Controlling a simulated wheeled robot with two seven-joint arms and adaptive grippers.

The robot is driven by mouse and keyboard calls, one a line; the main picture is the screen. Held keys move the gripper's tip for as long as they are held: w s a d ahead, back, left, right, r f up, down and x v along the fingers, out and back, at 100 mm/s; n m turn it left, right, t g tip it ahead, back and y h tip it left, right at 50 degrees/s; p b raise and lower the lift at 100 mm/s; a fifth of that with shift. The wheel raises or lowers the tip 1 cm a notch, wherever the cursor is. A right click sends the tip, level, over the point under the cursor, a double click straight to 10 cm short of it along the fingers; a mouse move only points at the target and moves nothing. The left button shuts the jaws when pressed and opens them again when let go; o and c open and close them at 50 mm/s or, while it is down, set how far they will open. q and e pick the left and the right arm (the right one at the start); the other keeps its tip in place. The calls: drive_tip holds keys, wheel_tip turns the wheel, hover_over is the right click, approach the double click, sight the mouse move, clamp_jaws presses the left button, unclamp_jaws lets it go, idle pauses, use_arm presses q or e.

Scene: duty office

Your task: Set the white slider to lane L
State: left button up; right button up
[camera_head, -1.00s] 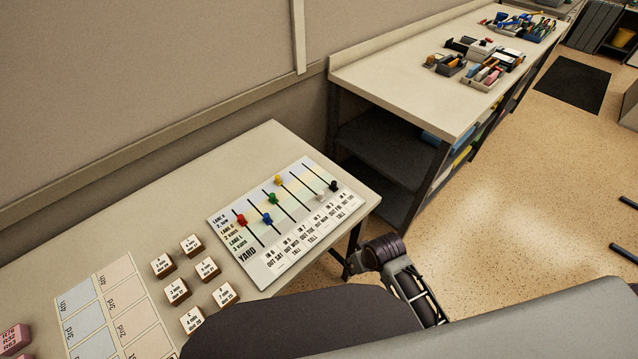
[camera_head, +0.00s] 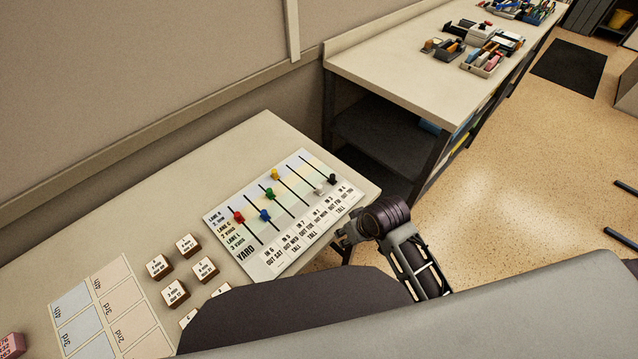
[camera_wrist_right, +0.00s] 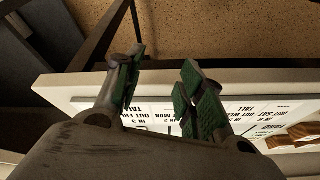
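The white slider (camera_head: 319,191) is a small white knob at the lower right end of its slot, beside the printed labels, left of the black slider (camera_head: 332,179). The lane board (camera_head: 262,262) lies on the desk, with LANE L (camera_head: 235,241) printed on its left side just above YARD. My right gripper (camera_head: 345,230) is just off the desk's right edge, right of and below the white slider, apart from it. The right wrist view shows its green-padded fingers (camera_wrist_right: 160,92) open and empty, with board labels beyond; the white slider cannot be made out there. My left gripper is not in view.
Red (camera_head: 239,217), blue (camera_head: 265,215), green (camera_head: 270,193) and yellow (camera_head: 275,174) sliders stand in neighbouring slots. Labelled blocks (camera_head: 188,245) and a printed grid (camera_head: 108,310) are to the left. A side table (camera_head: 400,75) stands behind. The desk above the board is bare.

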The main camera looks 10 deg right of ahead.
drive_tip(key=w+a+r, duration=0.1)
drive_tip(key=w+a, duration=0.1)
drive_tip(key=a, duration=0.1)
drive_tip(key=w+a+r+n+y, duration=0.1)
drive_tip(key=w+a+r, duration=0.1)
drive_tip(key=a, duration=0.1)
drive_tip(key=w+a+r+n+y, duration=0.1)
drive_tip(key=w+a+r, duration=0.1)
drive_tip(key=w+a, duration=0.1)
drive_tip(key=shift+a+g, duration=0.4)
drive_tip(key=shift+a, duration=0.1)
drive_tip(key=shift+w+a+r+n+g, duration=0.3)
drive_tip(key=shift+w+a+r, duration=0.25)
drive_tip(key=shift+a+r, duration=0.15)
drive_tip(key=shift+w+a+r, duration=0.35)
drive_tip(key=shift+w+r, duration=0.15)
drive_tip(key=shift+w, duration=0.05)
drive_tip(key=w+d+r+g+h, duration=0.2)
drive_tip(key=w+d+r+h, duration=0.1)
drive_tip(key=w+d+r, duration=0.3)
drive_tip(key=shift+w+d+r+h, duration=0.4)
drive_tip(key=shift+w+r, duration=0.55)
drive_tip(key=shift+r, duration=0.5)
drive_tip(key=shift+f, duration=0.1)
